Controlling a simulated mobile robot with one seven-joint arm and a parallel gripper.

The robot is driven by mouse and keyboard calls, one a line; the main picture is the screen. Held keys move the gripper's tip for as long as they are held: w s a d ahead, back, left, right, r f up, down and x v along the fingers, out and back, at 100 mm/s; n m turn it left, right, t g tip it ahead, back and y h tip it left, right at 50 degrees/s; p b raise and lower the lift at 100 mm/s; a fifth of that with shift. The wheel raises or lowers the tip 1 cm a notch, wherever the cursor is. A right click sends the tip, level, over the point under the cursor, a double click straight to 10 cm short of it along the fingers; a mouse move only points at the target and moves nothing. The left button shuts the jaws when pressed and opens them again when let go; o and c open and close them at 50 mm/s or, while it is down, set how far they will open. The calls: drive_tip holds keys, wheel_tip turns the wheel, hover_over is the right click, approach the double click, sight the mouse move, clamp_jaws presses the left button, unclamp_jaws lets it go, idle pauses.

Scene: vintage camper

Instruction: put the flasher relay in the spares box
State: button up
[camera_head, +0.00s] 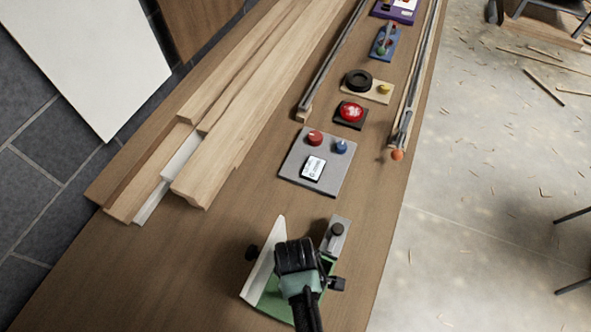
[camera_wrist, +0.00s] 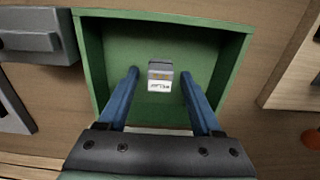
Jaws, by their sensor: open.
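A green open-topped box (camera_wrist: 88,62), which I take for the spares box, lies under my gripper; in the head view its green side (camera_head: 268,298) shows partly behind my gripper. A small grey block with a white printed label (camera_wrist: 159,82), likely the flasher relay, is inside the box near the middle of its floor. My gripper (camera_wrist: 159,73) is open, its two blue fingers reaching over the box on either side of the block with gaps between. In the head view my gripper (camera_head: 294,262) hides the block and much of the box.
A grey part with a dark knob (camera_head: 335,238) sits just right of the box. A grey plate (camera_head: 300,180) bears a red knob, a blue knob and a white label. Planks (camera_head: 225,150) lie at the left; rails and several small parts run up the table. Bare wood lies left of the box.

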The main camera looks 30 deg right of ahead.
wheel_tip(320, 180, up, 12)
drive_tip(key=shift+r+b, duration=0.15)
drive_tip(key=shift+b, duration=0.2)
idle(0.6)
